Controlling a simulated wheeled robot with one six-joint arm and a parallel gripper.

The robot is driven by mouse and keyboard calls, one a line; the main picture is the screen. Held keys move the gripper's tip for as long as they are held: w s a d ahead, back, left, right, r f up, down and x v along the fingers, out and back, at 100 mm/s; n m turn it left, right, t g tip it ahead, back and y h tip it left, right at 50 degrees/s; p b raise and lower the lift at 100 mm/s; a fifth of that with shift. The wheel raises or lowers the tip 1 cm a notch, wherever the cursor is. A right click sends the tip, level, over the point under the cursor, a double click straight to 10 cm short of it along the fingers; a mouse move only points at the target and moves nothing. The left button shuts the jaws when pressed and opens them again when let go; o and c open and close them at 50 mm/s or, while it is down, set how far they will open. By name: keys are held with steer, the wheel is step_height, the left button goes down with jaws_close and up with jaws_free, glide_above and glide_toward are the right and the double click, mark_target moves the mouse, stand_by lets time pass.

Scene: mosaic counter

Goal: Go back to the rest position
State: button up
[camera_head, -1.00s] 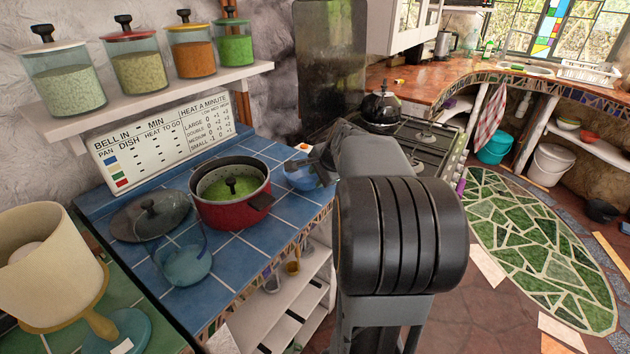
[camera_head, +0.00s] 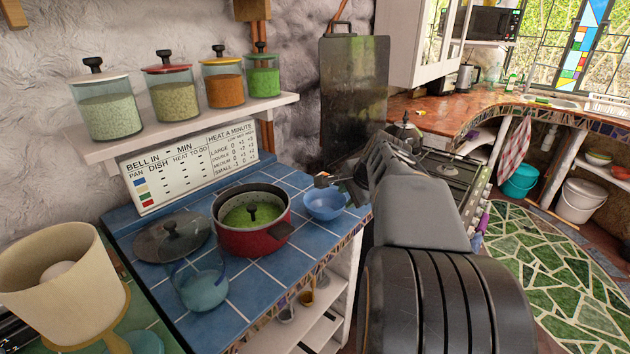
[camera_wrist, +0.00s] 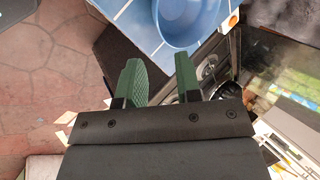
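My gripper (camera_wrist: 159,75) shows in the wrist view with its two green fingers apart and nothing between them. In the head view my arm reaches away over the right edge of the blue tiled counter (camera_head: 262,297), and the fingertips are hard to make out there. A blue bowl (camera_head: 324,204) stands on the counter's right corner, just left of the gripper. In the wrist view the bowl (camera_wrist: 192,20) lies beyond the fingertips, apart from them.
A red pot (camera_head: 255,238) with green contents, a dark lid (camera_head: 160,243) and a blue glass vessel (camera_head: 203,290) stand on the counter. Several jars sit on the shelf (camera_head: 190,128). A stove (camera_head: 440,172) lies right of the arm. Floor is open at the right.

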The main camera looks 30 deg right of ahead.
steer(key=s+a+f+n+g+p, duration=0.2)
steer(key=s+a+f+n, duration=0.3)
steer(key=n, duration=0.3)
steer(key=s+a+r+n+p, duration=0.1)
steer(key=s+a+n+p, duration=0.1)
steer(key=a, duration=0.3)
steer(key=s+a+r+n+p, duration=0.1)
steer(key=s+a+n+p, duration=0.1)
steer(key=a+n, duration=0.3)
steer(key=s+a+r+n+g+p, duration=0.1)
steer(key=s+a+n+p, duration=0.1)
steer(key=a+n, duration=0.2)
steer(key=a, duration=0.3)
steer(key=shift+a+r+p, duration=0.2)
steer(key=shift+p, duration=0.2)
